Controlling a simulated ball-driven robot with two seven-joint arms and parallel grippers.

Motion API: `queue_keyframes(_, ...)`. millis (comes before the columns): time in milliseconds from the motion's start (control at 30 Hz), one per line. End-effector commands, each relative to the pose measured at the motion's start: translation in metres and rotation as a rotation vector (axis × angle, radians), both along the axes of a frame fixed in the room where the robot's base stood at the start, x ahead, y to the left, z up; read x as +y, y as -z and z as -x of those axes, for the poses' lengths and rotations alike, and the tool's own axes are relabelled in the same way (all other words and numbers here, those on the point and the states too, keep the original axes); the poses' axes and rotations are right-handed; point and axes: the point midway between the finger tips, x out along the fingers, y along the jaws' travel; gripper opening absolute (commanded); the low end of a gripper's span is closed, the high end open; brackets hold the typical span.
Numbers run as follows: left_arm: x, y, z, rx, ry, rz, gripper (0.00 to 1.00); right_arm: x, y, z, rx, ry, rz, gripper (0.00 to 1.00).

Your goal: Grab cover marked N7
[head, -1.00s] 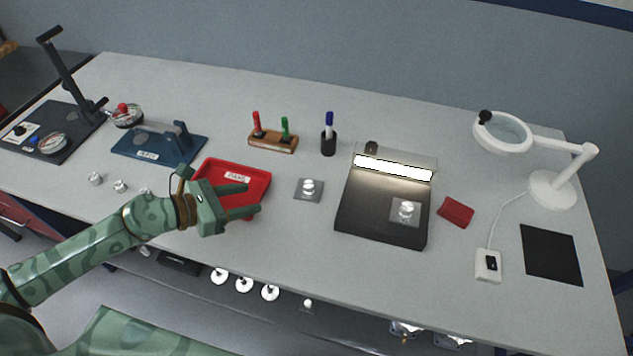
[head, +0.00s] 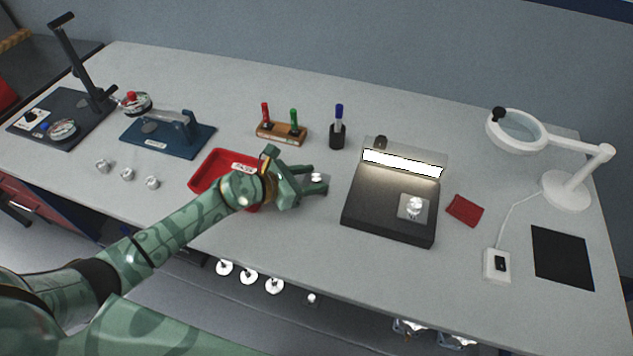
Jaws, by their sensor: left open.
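A small grey square cover with a pale round knob (head: 316,178) lies on the table, mostly hidden by my left gripper. My left gripper (head: 319,179) is open, its fingers pointing right, and the knob shows between the fingertips. I cannot tell whether the fingers touch it. A second grey square cover with a shiny knob (head: 413,206) sits on the black lamp-lit stand (head: 375,216). No N7 marking is readable on either cover. My right gripper is out of view.
A red tray (head: 203,180) is partly behind my left arm. A marker holder (head: 281,133), a pen cup (head: 337,136), a blue fixture (head: 168,135), a red cloth (head: 464,210) and a magnifier lamp (head: 567,190) stand around. Several small metal knobs (head: 127,174) lie at left.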

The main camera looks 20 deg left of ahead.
Motion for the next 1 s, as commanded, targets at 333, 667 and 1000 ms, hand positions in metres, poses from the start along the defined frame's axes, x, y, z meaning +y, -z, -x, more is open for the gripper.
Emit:
queue_keyframes(333, -0.002, 0.001, -0.002, -0.001, 0.0, -0.001, 0.23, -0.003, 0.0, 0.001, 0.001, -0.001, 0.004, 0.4)
queue_keyframes(667, -0.002, 0.001, -0.002, -0.001, 0.0, -0.001, 0.0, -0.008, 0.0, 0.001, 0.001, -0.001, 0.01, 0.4)
queue_keyframes(1000, -0.002, -0.036, -0.002, -0.007, 0.002, -0.001, 0.0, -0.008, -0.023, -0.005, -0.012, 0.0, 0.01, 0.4)
